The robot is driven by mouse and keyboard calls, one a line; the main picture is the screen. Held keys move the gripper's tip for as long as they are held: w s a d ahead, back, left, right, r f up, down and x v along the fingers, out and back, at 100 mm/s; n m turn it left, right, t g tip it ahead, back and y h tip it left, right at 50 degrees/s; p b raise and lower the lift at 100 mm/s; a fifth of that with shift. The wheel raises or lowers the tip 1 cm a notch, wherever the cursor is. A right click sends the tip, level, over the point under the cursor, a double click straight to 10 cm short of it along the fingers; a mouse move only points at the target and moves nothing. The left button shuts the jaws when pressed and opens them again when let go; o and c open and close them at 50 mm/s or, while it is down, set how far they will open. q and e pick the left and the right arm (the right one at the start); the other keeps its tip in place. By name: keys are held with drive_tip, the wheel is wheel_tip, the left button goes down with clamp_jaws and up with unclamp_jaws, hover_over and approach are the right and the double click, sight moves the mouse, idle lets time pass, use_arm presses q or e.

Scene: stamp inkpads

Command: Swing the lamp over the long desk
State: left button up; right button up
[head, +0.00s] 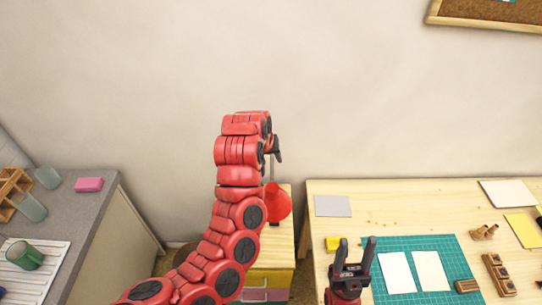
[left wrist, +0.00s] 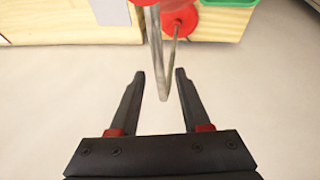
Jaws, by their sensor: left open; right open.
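The lamp's red part (head: 279,204) shows beside my left arm above a small drawer cabinet, left of the long desk (head: 420,205). My left gripper (head: 275,150) is raised high above it, partly hidden by my own red wrist. In the left wrist view the lamp's silver rod (left wrist: 156,55) reaches down to the open fingers of my left gripper (left wrist: 160,75), its end appearing between them. The gripper is not closed on it. A round red lamp part (left wrist: 180,20) shows behind the rod. My right gripper (head: 354,242) is open and empty over the desk's front left.
A green cutting mat (head: 455,245) with white sheets, a grey sheet (head: 332,206), a yellow block (head: 333,243) and wooden stamps (head: 484,232) lie on the desk. A grey counter (head: 85,208) stands at the left; a corkboard (head: 490,14) hangs at upper right.

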use_arm(q)
drive_tip(key=shift+w+f, duration=0.1)
drive_tip(key=shift+c, duration=1)
clamp_jaws()
idle(0.4)
